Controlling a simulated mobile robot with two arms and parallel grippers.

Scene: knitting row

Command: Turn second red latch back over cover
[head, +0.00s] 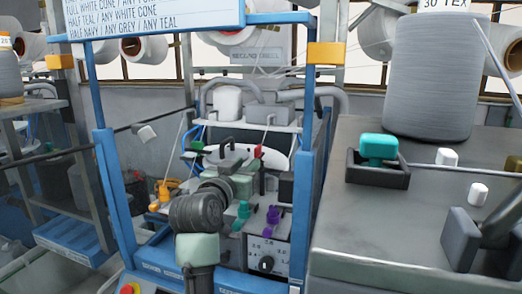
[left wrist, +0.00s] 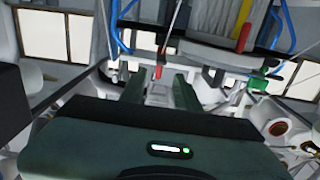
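A small red latch (head: 257,151) stands at the right part of the long white cover (head: 279,160) on the blue-framed machine in the head view. My left gripper (head: 234,161) is just left of it, in front of the cover, and hides part of the cover. In the left wrist view my left gripper's two green fingers (left wrist: 159,92) are apart with nothing held between them. A red latch piece (left wrist: 158,72) shows just beyond the fingertips, near the middle. I cannot tell whether it touches them.
A green latch piece (head: 197,145) is at the cover's left. Purple (head: 272,217) and teal (head: 242,212) knobs stand below the cover. Blue posts (head: 306,130) flank the machine. A grey table (head: 400,235) at right bears a large yarn cone (head: 430,80) and a dark tray (head: 377,175).

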